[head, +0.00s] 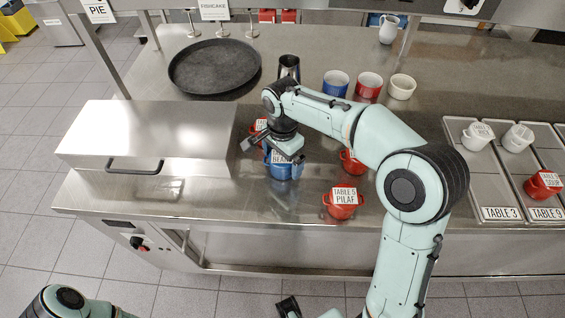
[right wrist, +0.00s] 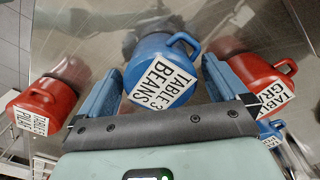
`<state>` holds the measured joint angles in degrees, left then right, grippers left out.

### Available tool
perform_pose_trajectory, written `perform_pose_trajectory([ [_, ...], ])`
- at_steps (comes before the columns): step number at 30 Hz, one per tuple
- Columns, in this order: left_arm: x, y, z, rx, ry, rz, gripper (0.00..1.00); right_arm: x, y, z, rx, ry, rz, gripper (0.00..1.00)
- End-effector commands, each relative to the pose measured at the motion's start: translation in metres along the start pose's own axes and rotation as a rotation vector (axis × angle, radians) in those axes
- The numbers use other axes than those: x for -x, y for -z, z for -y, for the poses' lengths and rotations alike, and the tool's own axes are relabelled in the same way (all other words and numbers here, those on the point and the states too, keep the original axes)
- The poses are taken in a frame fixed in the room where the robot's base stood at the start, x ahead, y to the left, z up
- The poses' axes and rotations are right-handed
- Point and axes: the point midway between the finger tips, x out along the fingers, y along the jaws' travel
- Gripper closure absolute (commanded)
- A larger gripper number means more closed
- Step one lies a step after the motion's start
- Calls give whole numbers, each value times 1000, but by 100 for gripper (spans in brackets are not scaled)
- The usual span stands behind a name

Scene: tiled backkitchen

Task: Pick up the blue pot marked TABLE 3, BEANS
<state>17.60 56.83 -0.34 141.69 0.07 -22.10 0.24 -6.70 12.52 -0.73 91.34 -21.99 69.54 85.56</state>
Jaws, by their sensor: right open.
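The blue pot labelled TABLE 3 BEANS (head: 283,172) stands on the steel counter, its top partly hidden by my right gripper (head: 270,149). In the right wrist view the pot (right wrist: 155,62) and its white label show between the two fingers, with its handle at the upper right. My right gripper (right wrist: 152,92) is open above the pot and not closed on it; I cannot tell whether a finger touches it. Part of my left arm shows at the bottom left of the head view. A dark part at the bottom middle may be my left gripper (head: 288,306), cut off by the frame edge.
A red TABLE 5 PILAF pot (head: 344,203) stands to the right, with another red pot (head: 351,162) behind it. A red pot (right wrist: 258,72) and a partly hidden blue pot (right wrist: 270,126) flank the right finger. A steel box (head: 145,140) stands left; trays (head: 485,190) lie right.

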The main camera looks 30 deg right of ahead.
Motion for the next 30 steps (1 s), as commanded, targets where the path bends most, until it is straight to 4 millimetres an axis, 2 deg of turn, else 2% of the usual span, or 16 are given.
perform_pose_trajectory([
  [3, 0, 0, 0, 0, 0, 0, 0, 0, 0, 0, 0, 0, 0, 0],
  [4, 0, 0, 0, 0, 0, 0, 0, 1, 0, 0, 0, 0, 0, 6],
  [9, 0, 0, 0, 0, 0, 0, 0, 1, 0, 0, 0, 1, 0, 62],
  [10, 0, 0, 0, 0, 0, 0, 0, 1, 0, 0, 0, 1, 0, 66],
  [17, 0, 0, 0, 0, 0, 0, 0, 2, 0, 0, 0, 2, 0, 66],
  [22, 2, 0, -1, 0, 0, -1, 0, 11, 0, 1, 0, 4, -1, 66],
  [26, 5, 1, -2, -1, -1, -2, 0, 29, 0, 1, 0, 6, -1, 66],
  [30, 12, 2, -5, -2, -2, -5, 0, 62, 0, 2, 0, 9, -1, 66],
])
